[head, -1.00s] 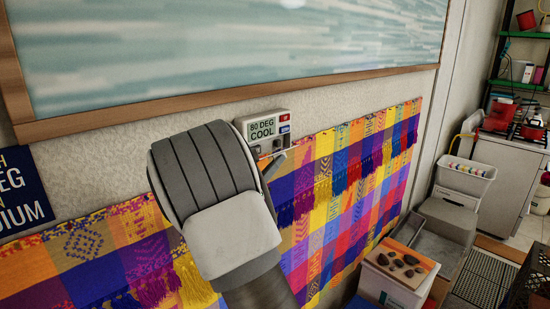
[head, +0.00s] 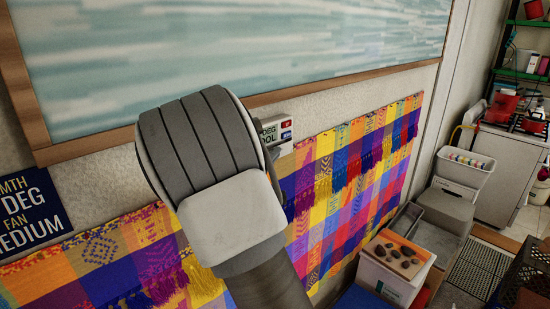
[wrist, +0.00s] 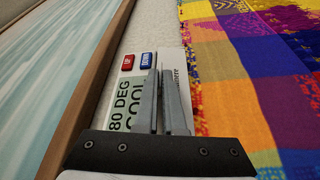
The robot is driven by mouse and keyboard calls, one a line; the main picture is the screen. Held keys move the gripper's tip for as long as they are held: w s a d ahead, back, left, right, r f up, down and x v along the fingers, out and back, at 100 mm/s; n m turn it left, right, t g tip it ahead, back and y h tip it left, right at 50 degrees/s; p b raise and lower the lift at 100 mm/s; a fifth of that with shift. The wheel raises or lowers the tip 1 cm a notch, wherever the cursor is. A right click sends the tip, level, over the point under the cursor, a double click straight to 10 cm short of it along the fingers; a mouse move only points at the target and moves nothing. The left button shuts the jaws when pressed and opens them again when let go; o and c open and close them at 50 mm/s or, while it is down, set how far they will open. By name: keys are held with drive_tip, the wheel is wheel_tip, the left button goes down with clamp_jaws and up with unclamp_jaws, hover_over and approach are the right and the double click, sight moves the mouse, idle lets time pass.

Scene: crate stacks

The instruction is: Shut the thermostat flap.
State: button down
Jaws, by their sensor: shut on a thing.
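The thermostat (head: 285,129) is a small white box on the wall with a grey display and red and blue buttons. My arm covers its left part in the head view. In the wrist view its display (wrist: 128,100) reads 80 DEG COOL. The thermostat flap (wrist: 174,60) appears as a pale strip with small print along the display's side, partly behind my fingers. My gripper (wrist: 161,76) is shut on the flap, its two grey fingers close together at the tips. The exact contact is hard to see, and the flap's angle cannot be told.
A wood-framed picture (head: 300,45) hangs just above the thermostat. A bright woven cloth (head: 355,170) hangs below it. A blue sign (head: 30,213) is at the left. Boxes (head: 400,257) and a white bin (head: 464,172) stand at the right.

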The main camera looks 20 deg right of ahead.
drive_tip(key=shift+w+r+n, duration=0.2)
drive_tip(key=shift+r+n, duration=0.1)
drive_tip(key=shift+n, duration=0.1)
drive_tip(key=c, duration=1)
unclamp_jaws()
drive_tip(key=shift+f, duration=0.1)
drive_tip(key=b+v, duration=0.2)
drive_tip(key=v, duration=1.5)
drive_tip(key=shift+s+a+r, duration=0.2)
drive_tip(key=shift+s+r, duration=0.05)
